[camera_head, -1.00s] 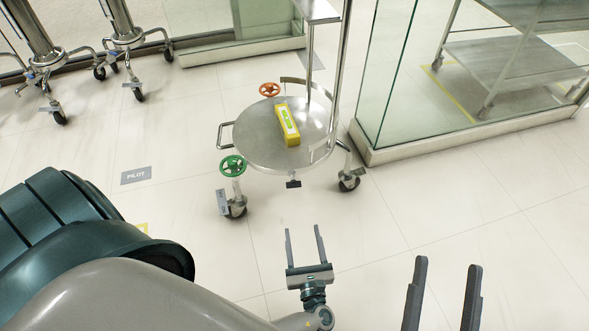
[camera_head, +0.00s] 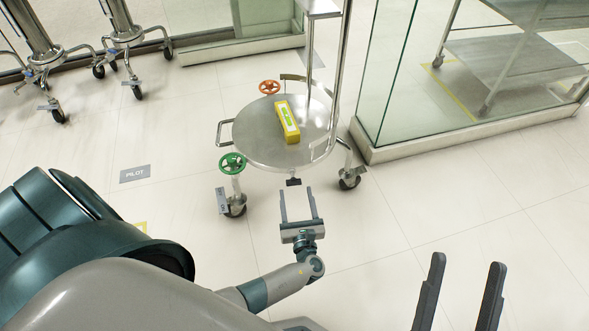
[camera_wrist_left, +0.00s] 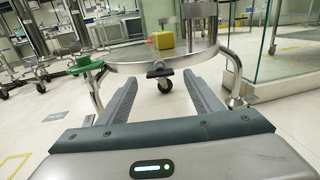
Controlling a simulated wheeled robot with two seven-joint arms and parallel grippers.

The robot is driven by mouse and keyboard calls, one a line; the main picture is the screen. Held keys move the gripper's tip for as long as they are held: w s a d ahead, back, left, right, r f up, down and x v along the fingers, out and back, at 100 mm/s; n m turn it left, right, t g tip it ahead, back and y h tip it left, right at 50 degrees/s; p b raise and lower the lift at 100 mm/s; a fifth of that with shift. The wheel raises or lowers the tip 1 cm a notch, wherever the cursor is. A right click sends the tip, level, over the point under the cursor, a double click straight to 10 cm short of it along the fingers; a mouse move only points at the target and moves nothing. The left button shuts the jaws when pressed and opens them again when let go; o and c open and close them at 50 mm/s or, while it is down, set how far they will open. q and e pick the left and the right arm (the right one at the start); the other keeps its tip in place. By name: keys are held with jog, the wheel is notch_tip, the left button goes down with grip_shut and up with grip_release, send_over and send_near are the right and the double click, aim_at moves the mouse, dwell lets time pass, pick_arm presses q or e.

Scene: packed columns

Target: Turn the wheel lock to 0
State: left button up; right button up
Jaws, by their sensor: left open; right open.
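A round steel cart (camera_head: 255,145) carries a green handwheel (camera_head: 232,163) at its front left and an orange handwheel (camera_head: 269,87) at its back left. I cannot tell which part is the wheel lock. A small tag (camera_head: 221,200) hangs by the front left caster (camera_head: 236,207); its marks are too small to read. My left gripper (camera_head: 297,191) is open and empty, just short of a black part (camera_head: 293,182) under the cart's front edge. In the left wrist view, this black part (camera_wrist_left: 160,80) shows between the fingers, with the green handwheel (camera_wrist_left: 86,65) to the left. My right gripper (camera_head: 467,262) is open and empty at lower right.
A yellow box (camera_head: 287,122) lies on the cart's plate. A steel post (camera_head: 341,75) rises at its right. A glass case (camera_head: 400,80) stands to the right, wheeled stands (camera_head: 38,50) at the far left. The floor in front of the cart is clear.

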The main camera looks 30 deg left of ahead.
aim_at(294, 185)
pick_arm(q)
jog(key=shift+x, duration=2.15)
pick_arm(e)
jog(key=shift+w+d+r+t, duration=0.15)
jog(key=shift+d+r+t, duration=0.15)
jog(key=shift+r, duration=0.2)
jog(key=shift+w+d+r+t, duration=0.1)
jog(key=shift+d+r+t, duration=0.1)
jog(key=shift+r+t, duration=0.25)
pick_arm(q)
jog(key=shift+d, duration=0.1)
jog(key=c, duration=1.1)
jog(key=shift+o, duration=0.2)
pick_arm(e)
jog(key=shift+s+f+g, duration=0.1)
jog(key=shift+f+g, duration=0.15)
jog(key=shift+f, duration=0.05)
